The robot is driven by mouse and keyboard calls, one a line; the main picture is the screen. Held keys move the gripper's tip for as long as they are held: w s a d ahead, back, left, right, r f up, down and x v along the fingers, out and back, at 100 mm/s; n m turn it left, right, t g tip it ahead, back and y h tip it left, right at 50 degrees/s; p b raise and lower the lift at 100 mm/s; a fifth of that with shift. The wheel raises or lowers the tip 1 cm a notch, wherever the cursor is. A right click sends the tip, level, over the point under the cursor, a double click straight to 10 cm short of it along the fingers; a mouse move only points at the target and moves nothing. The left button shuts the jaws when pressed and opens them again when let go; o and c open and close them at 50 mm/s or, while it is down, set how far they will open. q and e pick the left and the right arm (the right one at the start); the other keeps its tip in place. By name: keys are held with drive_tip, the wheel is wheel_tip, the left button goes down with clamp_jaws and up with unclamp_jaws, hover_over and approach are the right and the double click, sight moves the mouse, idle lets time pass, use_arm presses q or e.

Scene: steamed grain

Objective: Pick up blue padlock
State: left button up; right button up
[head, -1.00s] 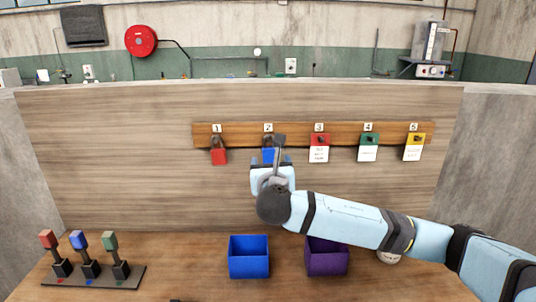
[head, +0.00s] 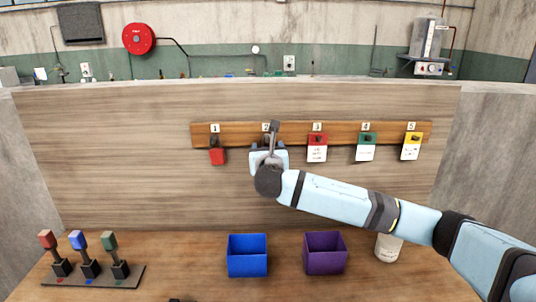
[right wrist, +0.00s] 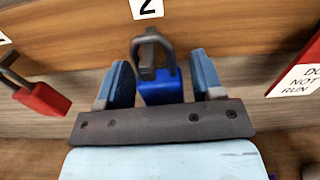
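The blue padlock (right wrist: 160,88) hangs by its dark shackle from a hook under the number 2 label on the wooden rail (head: 290,128). In the right wrist view it sits between the two fingers of my right gripper (right wrist: 163,84). The fingers are apart, with a visible gap on each side of the padlock body. In the head view my right gripper (head: 268,152) is at the rail and hides most of the padlock. My left gripper is not clearly in view.
A red padlock (head: 217,157) hangs at position 1. Tagged red (head: 317,148), green (head: 366,148) and yellow (head: 412,147) hasps hang to the right. A blue bin (head: 248,256), a purple bin (head: 324,254), a pale jar (head: 388,247) and a lever stand (head: 90,276) are on the table.

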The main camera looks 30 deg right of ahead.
drive_tip(key=c, duration=0.7)
drive_tip(key=shift+c, duration=0.2)
